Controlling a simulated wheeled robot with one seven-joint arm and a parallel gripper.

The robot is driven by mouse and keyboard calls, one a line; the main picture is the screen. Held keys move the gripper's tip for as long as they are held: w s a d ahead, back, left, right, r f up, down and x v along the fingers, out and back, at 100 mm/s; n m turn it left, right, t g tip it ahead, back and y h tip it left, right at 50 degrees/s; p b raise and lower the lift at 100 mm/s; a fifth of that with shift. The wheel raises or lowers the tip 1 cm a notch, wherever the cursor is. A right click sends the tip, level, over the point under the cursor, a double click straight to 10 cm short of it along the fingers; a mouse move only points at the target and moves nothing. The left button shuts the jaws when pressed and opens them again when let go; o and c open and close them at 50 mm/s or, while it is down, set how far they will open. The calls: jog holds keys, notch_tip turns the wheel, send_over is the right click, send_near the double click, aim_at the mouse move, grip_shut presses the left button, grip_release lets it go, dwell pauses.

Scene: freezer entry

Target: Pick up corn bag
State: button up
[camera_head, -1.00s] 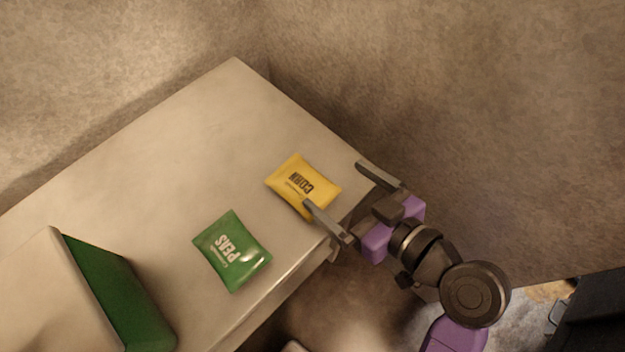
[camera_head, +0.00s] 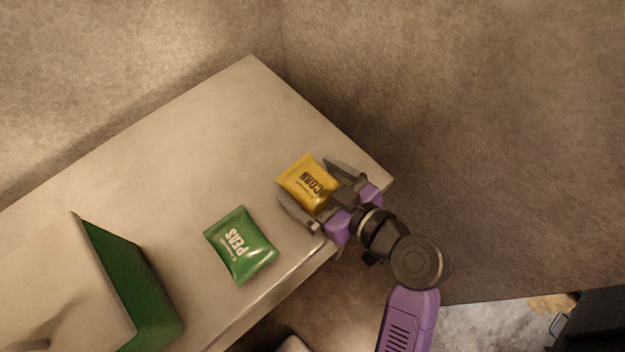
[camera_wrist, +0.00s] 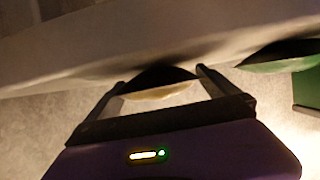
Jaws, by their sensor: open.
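The yellow corn bag (camera_head: 307,180) lies flat on the pale counter (camera_head: 185,150), near its right end. My gripper (camera_head: 312,185) is open around the corn bag in the head view, one finger on each side of it. The bag's near end is partly hidden by my gripper. In the wrist view the corn bag (camera_wrist: 158,90) shows between my open fingers (camera_wrist: 160,80), dark along its upper part. I cannot tell whether the fingers touch the bag.
A green peas bag (camera_head: 240,246) lies on the counter to the left of my gripper, and also shows in the wrist view (camera_wrist: 278,62). A green-sided box (camera_head: 135,285) stands at lower left. Walls rise behind and to the right. The counter's back middle is clear.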

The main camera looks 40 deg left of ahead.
jog(key=c, duration=1.6)
jog(key=shift+c, duration=0.3)
jog(key=shift+r, duration=0.15)
